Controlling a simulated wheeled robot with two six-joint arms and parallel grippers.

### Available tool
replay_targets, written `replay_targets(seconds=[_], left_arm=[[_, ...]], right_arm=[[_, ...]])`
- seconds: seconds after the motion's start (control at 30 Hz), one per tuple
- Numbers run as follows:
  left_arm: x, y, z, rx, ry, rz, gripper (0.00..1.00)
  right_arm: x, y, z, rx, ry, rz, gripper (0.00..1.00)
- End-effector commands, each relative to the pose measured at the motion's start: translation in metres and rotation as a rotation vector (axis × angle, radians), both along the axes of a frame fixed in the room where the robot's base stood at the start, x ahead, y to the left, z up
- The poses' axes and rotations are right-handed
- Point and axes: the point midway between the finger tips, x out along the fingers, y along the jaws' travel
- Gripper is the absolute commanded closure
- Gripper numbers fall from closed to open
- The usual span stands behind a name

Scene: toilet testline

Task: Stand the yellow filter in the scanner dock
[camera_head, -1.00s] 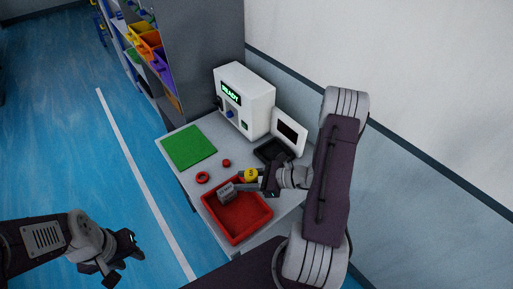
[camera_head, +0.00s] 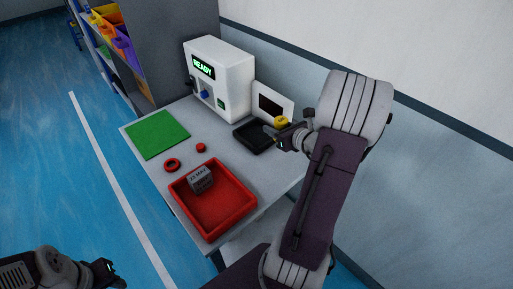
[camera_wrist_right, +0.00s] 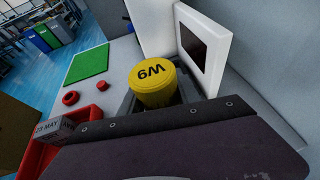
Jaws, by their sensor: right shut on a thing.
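The yellow filter (camera_head: 281,121) is a short cylinder with black marking on its top. My right gripper (camera_head: 277,134) is shut on it and holds it near the right end of the black scanner dock (camera_head: 255,141), in front of the small screen. In the right wrist view the filter (camera_wrist_right: 152,82) appears upright over the dark dock (camera_wrist_right: 125,106); its lower part and the fingers are hidden, so I cannot tell whether it touches the dock. My left gripper (camera_head: 112,274) is at the lower left, away from the table, and looks open and empty.
A white machine (camera_head: 219,80) reading READY stands behind the dock, beside a tilted screen (camera_head: 272,102). A red tray (camera_head: 231,218) holds a grey dated box (camera_head: 200,179). A red ring (camera_head: 172,165), a small red piece (camera_head: 201,147) and a green mat (camera_head: 157,134) lie on the left.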

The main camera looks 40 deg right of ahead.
Motion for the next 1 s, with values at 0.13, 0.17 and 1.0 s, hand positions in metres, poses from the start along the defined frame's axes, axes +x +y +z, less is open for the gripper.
replay_targets(seconds=[0.13, 0.17, 1.0], left_arm=[[0.000, 0.000, -0.006, 0.000, -0.001, 0.000, 0.64], [0.000, 0.000, -0.006, 0.000, -0.001, 0.000, 0.64], [0.000, 0.000, -0.022, 0.000, -0.001, 0.000, 0.64]], right_arm=[[-0.003, -0.006, 0.001, 0.001, -0.004, -0.023, 1.00], [-0.002, -0.006, 0.001, 0.001, -0.004, -0.023, 1.00], [0.114, -0.017, -0.093, 0.005, 0.002, -0.020, 1.00]])
